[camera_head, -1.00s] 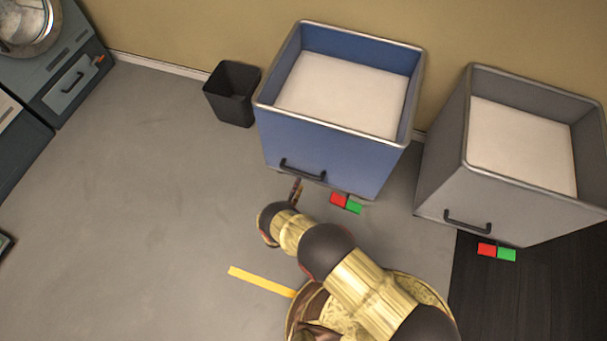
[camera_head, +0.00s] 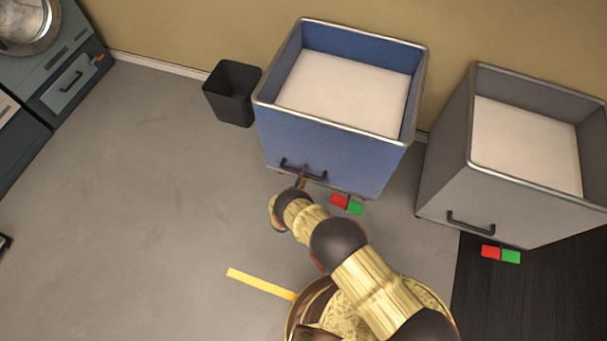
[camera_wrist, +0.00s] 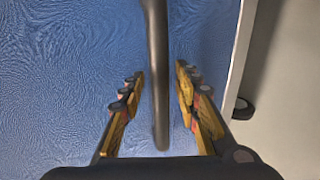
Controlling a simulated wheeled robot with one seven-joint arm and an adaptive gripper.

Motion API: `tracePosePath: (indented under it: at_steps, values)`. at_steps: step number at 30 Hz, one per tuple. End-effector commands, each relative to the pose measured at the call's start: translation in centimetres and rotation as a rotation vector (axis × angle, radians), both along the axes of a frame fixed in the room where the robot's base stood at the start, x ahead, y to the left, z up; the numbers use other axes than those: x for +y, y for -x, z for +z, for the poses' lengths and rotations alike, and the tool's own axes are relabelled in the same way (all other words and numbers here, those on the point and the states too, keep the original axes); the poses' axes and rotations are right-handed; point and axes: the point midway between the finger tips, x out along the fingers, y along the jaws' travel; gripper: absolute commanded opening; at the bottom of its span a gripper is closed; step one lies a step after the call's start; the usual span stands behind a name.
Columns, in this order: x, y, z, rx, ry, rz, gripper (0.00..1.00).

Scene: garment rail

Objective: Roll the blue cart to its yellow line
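The blue cart (camera_head: 330,152) stands against the back wall, with a white floor inside and a black bar handle (camera_head: 291,166) on its front. The yellow line (camera_head: 260,284) lies on the grey floor in front of the cart, its right end hidden by my body. The blue front panel (camera_wrist: 60,80) fills the view behind.
A grey cart (camera_head: 520,195) stands at right on a dark floor strip. A black bin (camera_head: 232,93) is just left of the blue cart. Red and green pedals (camera_head: 347,204) are low at the cart's front.

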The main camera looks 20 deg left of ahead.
Motion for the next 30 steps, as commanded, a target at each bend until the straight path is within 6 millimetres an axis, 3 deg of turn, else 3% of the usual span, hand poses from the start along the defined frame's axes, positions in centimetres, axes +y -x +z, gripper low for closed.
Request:
tracePosePath:
  at_steps: [16,30]
  values:
    - [-0.03,0.04,-0.03,0.0,0.0,0.0,0.0]
    - [-0.04,0.07,-0.08,0.001,0.001,0.0,0.0]
